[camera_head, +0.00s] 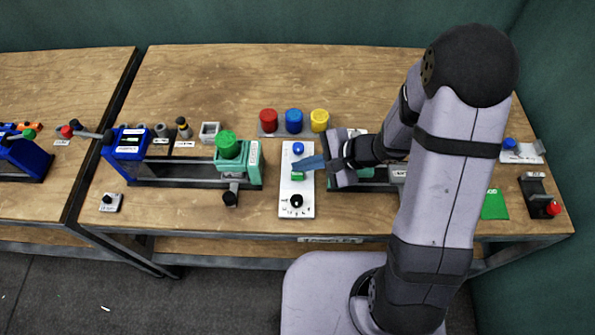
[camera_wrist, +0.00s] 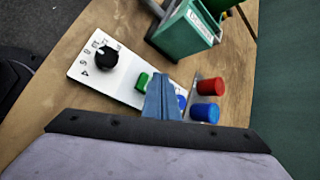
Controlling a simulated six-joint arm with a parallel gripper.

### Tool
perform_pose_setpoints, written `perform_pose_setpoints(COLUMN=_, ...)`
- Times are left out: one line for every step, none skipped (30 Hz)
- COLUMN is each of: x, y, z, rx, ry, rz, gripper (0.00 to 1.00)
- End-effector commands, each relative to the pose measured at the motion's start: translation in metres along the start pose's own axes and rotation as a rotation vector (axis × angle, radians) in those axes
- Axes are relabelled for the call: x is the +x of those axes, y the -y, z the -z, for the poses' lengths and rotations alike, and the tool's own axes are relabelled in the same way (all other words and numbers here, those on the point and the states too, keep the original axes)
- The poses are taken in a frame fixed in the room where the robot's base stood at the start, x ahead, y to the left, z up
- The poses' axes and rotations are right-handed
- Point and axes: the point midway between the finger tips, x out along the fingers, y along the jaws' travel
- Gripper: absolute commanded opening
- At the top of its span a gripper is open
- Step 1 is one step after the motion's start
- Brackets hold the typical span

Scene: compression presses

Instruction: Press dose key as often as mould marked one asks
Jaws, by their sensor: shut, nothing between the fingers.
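A white panel (camera_head: 297,205) stands mid-table with a blue button (camera_head: 299,148) at its far end, a green key (camera_head: 298,176) in its middle and a black dial (camera_head: 296,201) near the front. Which of these is the dose key I cannot read. My gripper (camera_head: 299,164) is shut and empty, its blue fingers over the panel between the green key and the blue button. In the wrist view the fingers (camera_wrist: 162,98) are beside the green key (camera_wrist: 142,81) and partly cover the blue button. Contact cannot be told. I cannot make out a mould marked one.
Red (camera_head: 269,120), blue (camera_head: 294,121) and yellow (camera_head: 320,120) cylinders stand behind the panel. A green press (camera_head: 240,160) is to its left, beside a blue unit (camera_head: 128,143). My arm hides much of the right side. The back of the table is clear.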

Motion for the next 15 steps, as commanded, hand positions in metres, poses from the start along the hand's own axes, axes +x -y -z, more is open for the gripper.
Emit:
perform_pose_setpoints(x=-0.004, y=0.003, z=-0.003, rx=-0.001, ry=0.0, rz=0.001, gripper=0.0)
perform_pose_setpoints(x=-0.006, y=0.004, z=-0.004, rx=-0.001, ry=0.0, rz=0.001, gripper=0.0)
perform_pose_setpoints(x=-0.009, y=0.006, z=-0.006, rx=-0.001, ry=0.0, rz=0.001, gripper=0.0)
perform_pose_setpoints(x=-0.011, y=0.008, z=-0.008, rx=-0.001, ry=0.0, rz=0.001, gripper=0.0)
perform_pose_setpoints(x=-0.013, y=0.009, z=-0.009, rx=0.0, ry=-0.001, rz=0.001, gripper=0.0)
perform_pose_setpoints(x=-0.015, y=0.011, z=-0.011, rx=0.0, ry=-0.001, rz=0.001, gripper=0.0)
perform_pose_setpoints(x=-0.017, y=0.013, z=-0.012, rx=0.0, ry=-0.001, rz=0.001, gripper=0.0)
perform_pose_setpoints(x=-0.019, y=0.014, z=-0.014, rx=0.0, ry=-0.001, rz=0.001, gripper=0.0)
perform_pose_setpoints(x=-0.021, y=0.016, z=-0.015, rx=0.0, ry=0.0, rz=0.001, gripper=0.0)
perform_pose_setpoints(x=-0.023, y=0.017, z=-0.017, rx=0.0, ry=0.0, rz=0.001, gripper=0.0)
perform_pose_setpoints(x=-0.025, y=0.018, z=-0.018, rx=-0.001, ry=0.0, rz=0.001, gripper=0.0)
perform_pose_setpoints(x=-0.027, y=0.02, z=-0.02, rx=-0.001, ry=0.0, rz=0.0, gripper=0.0)
perform_pose_setpoints(x=-0.029, y=0.021, z=-0.021, rx=0.0, ry=0.0, rz=0.0, gripper=0.0)
perform_pose_setpoints(x=-0.03, y=0.022, z=-0.022, rx=0.0, ry=0.0, rz=0.0, gripper=0.0)
perform_pose_setpoints(x=-0.031, y=0.023, z=-0.023, rx=0.0, ry=0.0, rz=0.0, gripper=0.0)
